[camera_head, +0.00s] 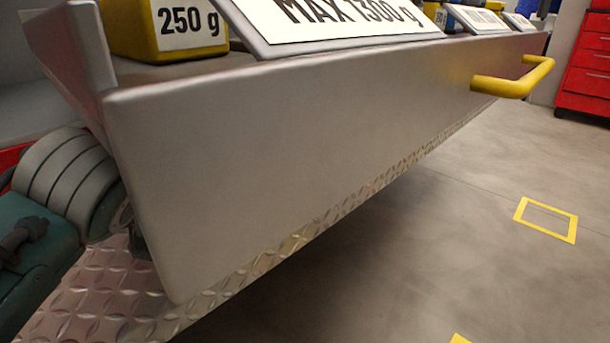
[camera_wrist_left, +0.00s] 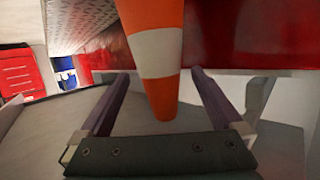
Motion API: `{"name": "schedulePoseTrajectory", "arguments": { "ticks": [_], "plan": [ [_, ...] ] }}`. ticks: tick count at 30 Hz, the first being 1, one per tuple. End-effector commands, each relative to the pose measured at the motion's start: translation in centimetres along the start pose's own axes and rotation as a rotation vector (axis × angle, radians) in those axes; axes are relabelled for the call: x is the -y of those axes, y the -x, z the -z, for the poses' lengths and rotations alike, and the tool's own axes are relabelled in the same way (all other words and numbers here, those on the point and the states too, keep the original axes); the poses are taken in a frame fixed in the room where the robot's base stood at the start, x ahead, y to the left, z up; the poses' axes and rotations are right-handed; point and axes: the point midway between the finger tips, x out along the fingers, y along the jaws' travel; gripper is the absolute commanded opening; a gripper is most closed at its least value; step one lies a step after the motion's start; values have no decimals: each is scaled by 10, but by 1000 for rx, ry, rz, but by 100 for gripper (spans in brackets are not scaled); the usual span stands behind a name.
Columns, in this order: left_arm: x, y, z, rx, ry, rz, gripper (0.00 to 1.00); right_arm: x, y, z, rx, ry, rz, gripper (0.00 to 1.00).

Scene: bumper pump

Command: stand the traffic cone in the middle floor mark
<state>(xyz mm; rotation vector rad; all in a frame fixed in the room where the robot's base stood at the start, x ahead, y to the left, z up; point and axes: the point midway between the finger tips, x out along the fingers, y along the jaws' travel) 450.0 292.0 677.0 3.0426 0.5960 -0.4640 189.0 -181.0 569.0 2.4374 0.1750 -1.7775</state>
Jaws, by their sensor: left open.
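The traffic cone (camera_wrist_left: 159,55), orange with a white band, shows in the left wrist view. Its narrow end points toward the bottom of the picture and its top is cut off by the frame edge. My left gripper (camera_wrist_left: 160,75) is open, with one finger on each side of the cone in the picture and gaps visible on both sides. A yellow square floor mark (camera_head: 545,220) lies at the right in the head view. A corner of another yellow mark (camera_head: 460,339) shows at the bottom edge. I cannot tell which is the middle one. My right gripper is not in view.
A large grey tray front (camera_head: 300,160) with a yellow handle (camera_head: 515,80) fills much of the head view. A yellow 250 g block (camera_head: 165,28) and signs sit on it. Patterned metal plate (camera_head: 85,290) lies below. Red drawers (camera_head: 587,70) stand far right. Visible floor is clear.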

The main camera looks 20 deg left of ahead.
Motion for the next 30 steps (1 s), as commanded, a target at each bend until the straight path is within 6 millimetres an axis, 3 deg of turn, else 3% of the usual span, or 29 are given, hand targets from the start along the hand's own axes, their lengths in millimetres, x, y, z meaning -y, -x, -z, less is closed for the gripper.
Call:
{"name": "schedulePoseTrajectory", "arguments": {
  "ticks": [9,14,22,30],
  "plan": [
    [-2,-40,-3,7,52,-2,100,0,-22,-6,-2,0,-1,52],
    [-2,-52,-3,7,52,-1,100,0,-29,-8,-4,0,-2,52],
    [-1,-91,-11,6,50,-2,100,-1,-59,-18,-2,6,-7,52],
    [-1,-100,-7,8,50,-2,100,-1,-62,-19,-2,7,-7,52]
  ]
}}
